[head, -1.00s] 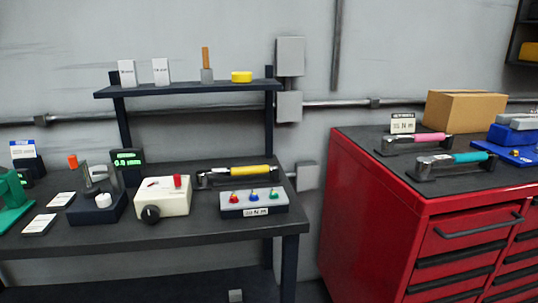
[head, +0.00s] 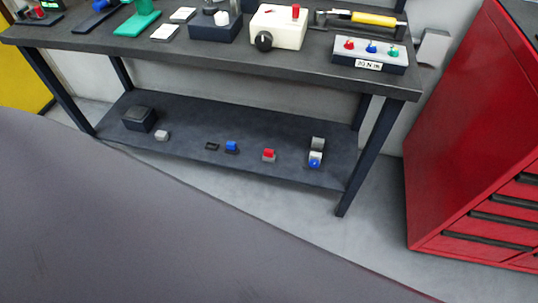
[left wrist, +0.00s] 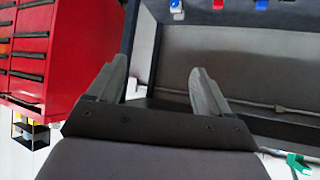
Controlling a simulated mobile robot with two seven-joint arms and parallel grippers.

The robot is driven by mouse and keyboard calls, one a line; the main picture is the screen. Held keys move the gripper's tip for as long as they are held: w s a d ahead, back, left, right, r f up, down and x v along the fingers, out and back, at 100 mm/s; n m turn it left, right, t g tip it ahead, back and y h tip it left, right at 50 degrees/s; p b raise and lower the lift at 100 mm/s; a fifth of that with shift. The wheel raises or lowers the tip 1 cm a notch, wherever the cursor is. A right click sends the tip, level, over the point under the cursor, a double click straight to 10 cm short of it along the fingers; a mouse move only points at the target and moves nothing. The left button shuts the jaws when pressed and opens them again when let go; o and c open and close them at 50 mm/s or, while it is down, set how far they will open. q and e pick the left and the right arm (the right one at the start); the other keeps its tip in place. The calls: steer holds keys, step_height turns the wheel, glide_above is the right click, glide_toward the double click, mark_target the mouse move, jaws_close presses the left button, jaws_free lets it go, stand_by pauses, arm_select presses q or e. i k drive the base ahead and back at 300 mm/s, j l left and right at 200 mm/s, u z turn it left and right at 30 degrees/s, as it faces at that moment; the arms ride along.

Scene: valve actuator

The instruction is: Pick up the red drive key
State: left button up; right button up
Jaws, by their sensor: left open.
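In the head view, a small red block-like piece on a grey base (head: 268,154) stands on the lower shelf (head: 200,160) of the workbench. I cannot tell from shape alone which is the drive key. In the left wrist view my left gripper (left wrist: 158,72) is open with nothing between its fingers. A red piece (left wrist: 218,4) shows at the top edge there, beyond the fingertips and apart from them. My right gripper is in neither view.
Beside the shelf's red piece are a blue piece (head: 231,146) and a white-and-blue piece (head: 315,159). A dark box (head: 139,118) stands at the shelf's left. The bench top (head: 200,45) overhangs the shelf. A red cabinet (head: 455,150) stands at the right.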

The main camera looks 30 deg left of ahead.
mark_target(268, 152)
steer(key=i+j+z, duration=0.1)
steer(key=j, duration=0.25)
steer(key=i+j+z, duration=0.15)
steer(key=j, duration=0.2)
steer(key=i+j+z, duration=0.1)
steer(key=j, duration=0.25)
steer(key=i+j+z, duration=0.15)
steer(key=j, duration=0.2)
steer(key=i+j+z, duration=0.15)
steer(key=i+j, duration=0.3)
steer(key=i, duration=0.1)
